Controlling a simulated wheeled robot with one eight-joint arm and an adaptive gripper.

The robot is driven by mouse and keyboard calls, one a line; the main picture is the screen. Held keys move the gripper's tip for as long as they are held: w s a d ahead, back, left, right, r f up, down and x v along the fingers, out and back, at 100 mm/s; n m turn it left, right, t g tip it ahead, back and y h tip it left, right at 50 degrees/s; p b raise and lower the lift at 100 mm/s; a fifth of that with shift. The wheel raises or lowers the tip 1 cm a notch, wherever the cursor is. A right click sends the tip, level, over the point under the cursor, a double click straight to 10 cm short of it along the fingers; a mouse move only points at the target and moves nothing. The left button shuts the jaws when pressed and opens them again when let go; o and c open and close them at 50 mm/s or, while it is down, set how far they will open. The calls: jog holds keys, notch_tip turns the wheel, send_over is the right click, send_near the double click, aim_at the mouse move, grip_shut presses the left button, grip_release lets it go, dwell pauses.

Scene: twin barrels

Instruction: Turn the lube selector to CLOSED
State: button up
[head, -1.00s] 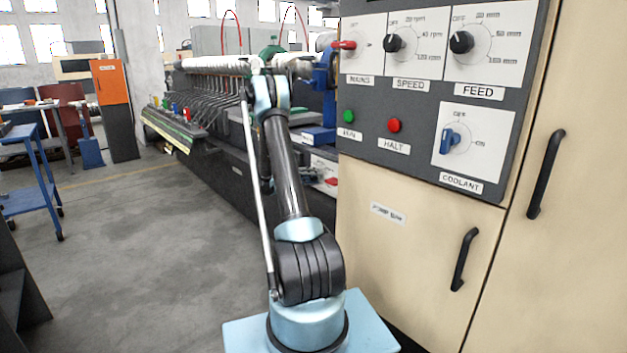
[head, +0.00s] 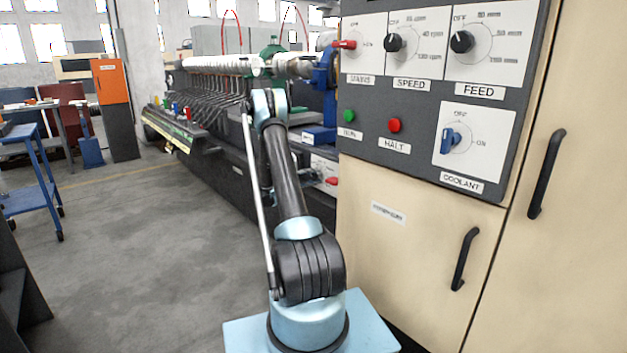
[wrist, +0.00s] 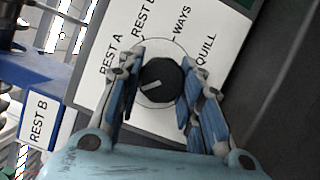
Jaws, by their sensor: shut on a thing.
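The lube selector is a round black knob (wrist: 160,82) with a pale pointer line, on a white plate (wrist: 90,88) in the wrist view. The labels REST A, REST B, WAYS and QUILL run around it. The pointer line faces left and slightly down in the picture, below REST A. No CLOSED label can be read; part of the plate is hidden by my fingers. My gripper (wrist: 161,75) is shut on the knob, with one blue finger on each side. In the head view my gripper is hidden behind my arm.
A control cabinet with the coolant knob (head: 451,140), other knobs and handles stands at the right of the head view. A long machine (head: 215,120) stands behind my arm. A blue part labelled REST B (wrist: 40,122) lies left in the wrist view. Open floor is at left.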

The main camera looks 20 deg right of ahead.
jog(key=shift+f, duration=0.1)
jog(key=o, duration=1.1)
jog(key=shift+c, duration=0.2)
jog(key=a+f, duration=0.1)
jog(key=a, duration=1.1)
jog(key=shift+w, duration=0.25)
